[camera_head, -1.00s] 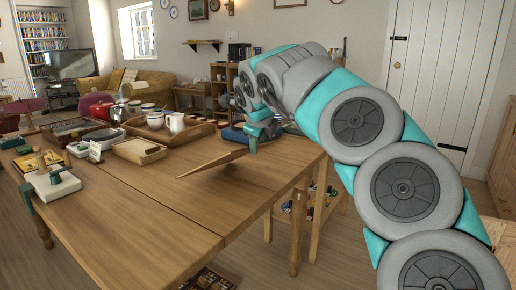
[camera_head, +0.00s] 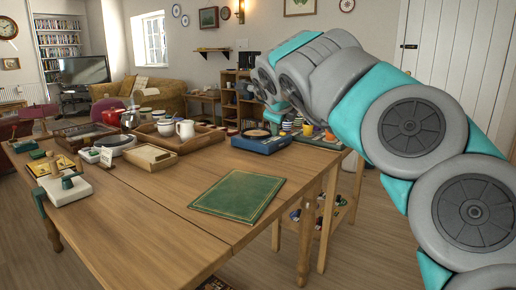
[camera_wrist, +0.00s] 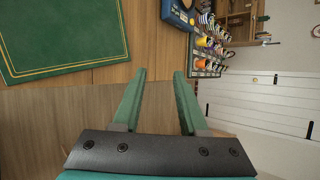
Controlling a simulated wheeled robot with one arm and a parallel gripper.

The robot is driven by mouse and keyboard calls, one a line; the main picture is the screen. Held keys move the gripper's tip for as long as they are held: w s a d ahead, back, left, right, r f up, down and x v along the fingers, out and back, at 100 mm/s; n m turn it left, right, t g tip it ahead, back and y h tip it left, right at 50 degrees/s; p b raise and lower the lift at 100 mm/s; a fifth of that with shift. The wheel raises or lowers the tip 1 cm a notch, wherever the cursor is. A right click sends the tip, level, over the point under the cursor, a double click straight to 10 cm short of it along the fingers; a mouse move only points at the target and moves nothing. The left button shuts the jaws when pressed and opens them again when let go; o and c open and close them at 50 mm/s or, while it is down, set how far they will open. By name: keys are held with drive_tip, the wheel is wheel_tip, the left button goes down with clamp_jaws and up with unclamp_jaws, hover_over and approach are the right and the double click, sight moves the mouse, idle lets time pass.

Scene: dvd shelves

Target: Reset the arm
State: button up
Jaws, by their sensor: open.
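A green rectangular board or mat with a gold border (camera_head: 238,195) lies flat on the wooden table (camera_head: 150,215), near its right part. It also shows at the upper left of the wrist view (camera_wrist: 62,35). My gripper (camera_wrist: 159,76) is open, with two green fingers apart and nothing between them. It is clear of the green board, to its right in the wrist view. In the head view my arm is raised at the right, and the fingers are mostly hidden behind it.
A blue box (camera_head: 262,141) sits at the table's far right, beside several colourful cups (camera_head: 308,129). A wooden tray (camera_head: 178,137) with white crockery and a small shallow box (camera_head: 150,157) stand further left. The table's front is clear. A white door (camera_head: 452,60) is behind my arm.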

wheel_tip(320, 180, up, 17)
drive_tip(key=s+a+n+t+y, duration=0.2)
drive_tip(key=n+t, duration=0.5)
drive_tip(key=t, duration=0.1)
drive_tip(key=s+a+f+n+g+y, duration=0.4)
drive_tip(key=s+a+f+n+y, duration=0.55)
drive_tip(key=a+n, duration=0.3)
drive_tip(key=s+d+f+n+g+h, duration=0.2)
drive_tip(key=s+f+n+g, duration=0.3)
drive_tip(key=f, duration=0.7)
drive_tip(key=s+d+f+g+h, duration=0.25)
drive_tip(key=s+f, duration=0.55)
drive_tip(key=f, duration=0.5)
drive_tip(key=s+d+f+g+h, duration=0.3)
drive_tip(key=s+d+f, duration=0.5)
drive_tip(key=s, duration=0.3)
drive_tip(key=s+d+f+g+h, duration=0.2)
drive_tip(key=s+d+f+g, duration=0.4)
drive_tip(key=s+d+f, duration=0.2)
drive_tip(key=s+d, duration=0.2)
drive_tip(key=s, duration=0.1)
drive_tip(key=shift+s+f+h, duration=0.15)
drive_tip(key=shift+s+h, duration=0.1)
drive_tip(key=shift+h, duration=0.15)
